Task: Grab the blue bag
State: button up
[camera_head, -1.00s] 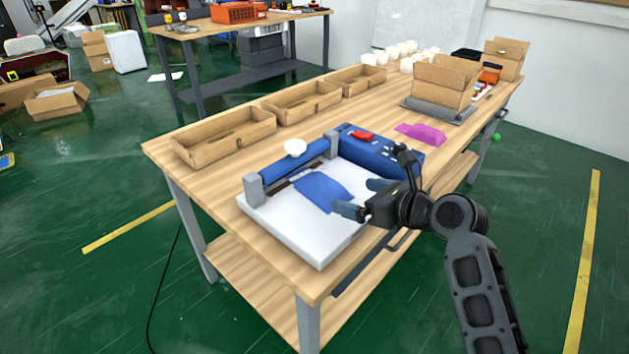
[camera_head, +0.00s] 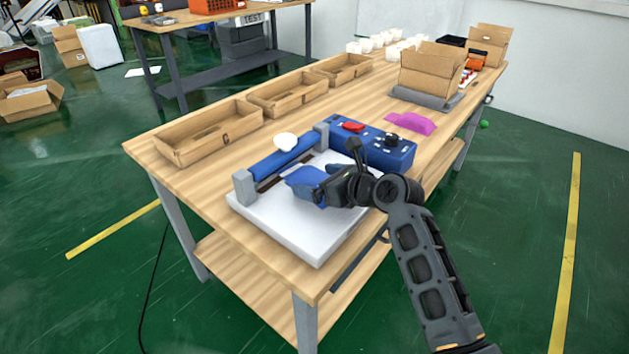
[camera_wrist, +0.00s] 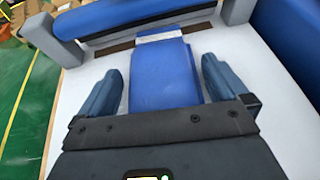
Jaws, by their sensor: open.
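The blue bag (camera_head: 304,181) lies on the white plate (camera_head: 290,228) of the blue and grey machine. In the wrist view the blue bag (camera_wrist: 163,75) lies between my two fingers, with a pale strip at its far end toward the machine's bar. My gripper (camera_head: 318,187) is open over the near part of the bag; in the wrist view my gripper (camera_wrist: 160,85) has a finger on each side, with white plate showing between each finger and the bag. The bag's near end is hidden behind my gripper's body.
The machine's blue bar (camera_head: 288,156) runs behind the bag, and its blue control box (camera_head: 372,146) stands to the right. A white round object (camera_head: 286,141) sits behind the bar. A pink bag (camera_head: 411,123) lies farther back. Cardboard trays (camera_head: 207,132) line the table's far side.

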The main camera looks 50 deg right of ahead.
jog(key=shift+c, duration=0.5)
jog(key=c, duration=0.8)
jog(key=shift+r, duration=0.1)
